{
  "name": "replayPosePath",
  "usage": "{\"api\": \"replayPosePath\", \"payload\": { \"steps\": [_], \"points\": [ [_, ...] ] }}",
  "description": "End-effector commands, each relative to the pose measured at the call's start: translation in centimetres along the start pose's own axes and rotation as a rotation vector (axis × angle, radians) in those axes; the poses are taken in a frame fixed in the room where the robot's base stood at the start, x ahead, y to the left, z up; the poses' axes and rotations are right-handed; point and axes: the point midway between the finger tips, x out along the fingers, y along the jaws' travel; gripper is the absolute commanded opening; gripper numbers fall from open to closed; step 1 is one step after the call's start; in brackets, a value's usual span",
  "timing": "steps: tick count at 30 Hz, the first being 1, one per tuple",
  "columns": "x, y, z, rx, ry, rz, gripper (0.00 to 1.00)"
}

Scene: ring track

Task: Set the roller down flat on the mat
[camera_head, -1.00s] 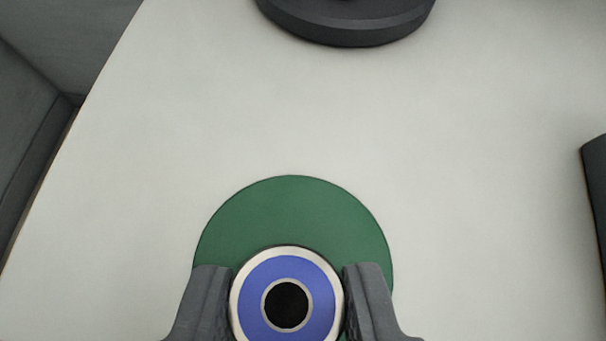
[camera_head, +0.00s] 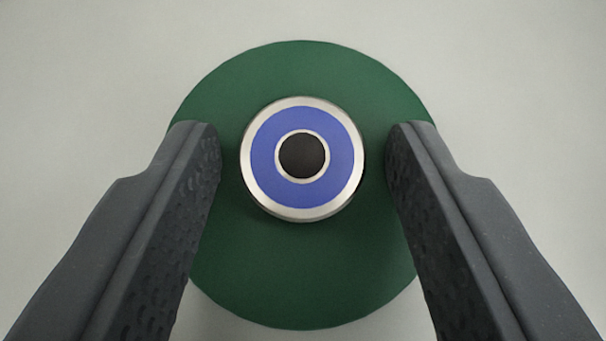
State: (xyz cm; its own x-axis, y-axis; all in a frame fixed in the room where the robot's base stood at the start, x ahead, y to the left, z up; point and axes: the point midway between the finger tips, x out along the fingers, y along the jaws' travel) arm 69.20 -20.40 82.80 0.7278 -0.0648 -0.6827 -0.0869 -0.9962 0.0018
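The roller (camera_head: 265,155) is a round metal-rimmed piece with a blue ring face and a dark centre hole. It rests with its ring face up on the green round mat (camera_head: 300,275), a little above the mat's middle in the picture. It looks flat, with mat showing all around it. My gripper (camera_head: 303,150) is open, with one dark finger on each side of the roller. A clear gap shows between each finger and the roller. The fingers hide parts of the mat's left and right edges.
The pale table surface (camera_head: 70,70) around the mat is clear. No other objects show in the present view.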

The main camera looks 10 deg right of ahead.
Motion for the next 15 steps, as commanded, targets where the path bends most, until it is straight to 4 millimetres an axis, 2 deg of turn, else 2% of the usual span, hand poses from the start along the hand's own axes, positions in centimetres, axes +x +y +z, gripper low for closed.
{"api": "replayPosePath", "payload": {
  "steps": [11, 15],
  "points": [
    [-0.2, 0.0, -0.2, 0.0, -0.001, -0.001, 0.51],
    [-1.2, 0.0, -0.2, -0.001, -0.001, -0.001, 0.51]
  ]
}}
